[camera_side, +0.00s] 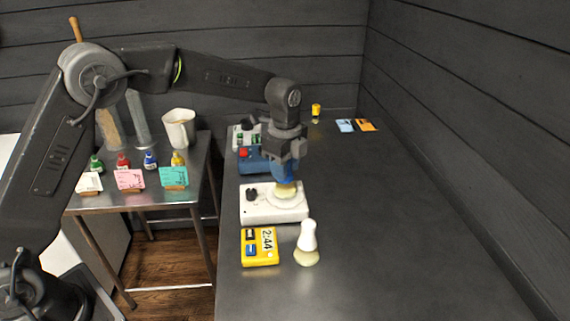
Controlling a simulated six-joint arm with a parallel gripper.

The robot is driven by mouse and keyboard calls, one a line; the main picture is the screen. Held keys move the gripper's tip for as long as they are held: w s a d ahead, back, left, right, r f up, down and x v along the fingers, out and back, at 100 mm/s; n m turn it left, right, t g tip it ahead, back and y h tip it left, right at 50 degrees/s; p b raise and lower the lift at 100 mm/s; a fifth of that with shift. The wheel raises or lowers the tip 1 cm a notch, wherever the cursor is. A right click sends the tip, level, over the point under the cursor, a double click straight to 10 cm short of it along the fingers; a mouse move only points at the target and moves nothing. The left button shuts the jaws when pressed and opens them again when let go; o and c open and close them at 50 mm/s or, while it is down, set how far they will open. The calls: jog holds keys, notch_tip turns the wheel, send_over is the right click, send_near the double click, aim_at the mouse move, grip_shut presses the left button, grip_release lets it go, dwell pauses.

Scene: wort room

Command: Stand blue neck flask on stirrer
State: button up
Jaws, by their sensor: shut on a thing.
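The blue neck flask (285,189) is upright, with pale yellow liquid in its lower part. My gripper (287,168) points down and is shut on its blue neck, which the jaws partly hide. The flask is at the round top plate of the white stirrer (260,215), near the plate's middle. I cannot tell whether its base touches the plate or hovers just above it. The stirrer has a dark knob on its left and sits on the dark bench.
A white-necked flask (307,243) and a yellow timer (260,259) stand in front of the stirrer. A blue device (249,162) is behind it, and a yellow-topped flask (316,112) is farther back. The bench's right side (400,240) is clear.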

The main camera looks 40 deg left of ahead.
jog(key=shift+f, duration=0.3)
jog(key=o, duration=0.7)
jog(key=shift+r, duration=5.55)
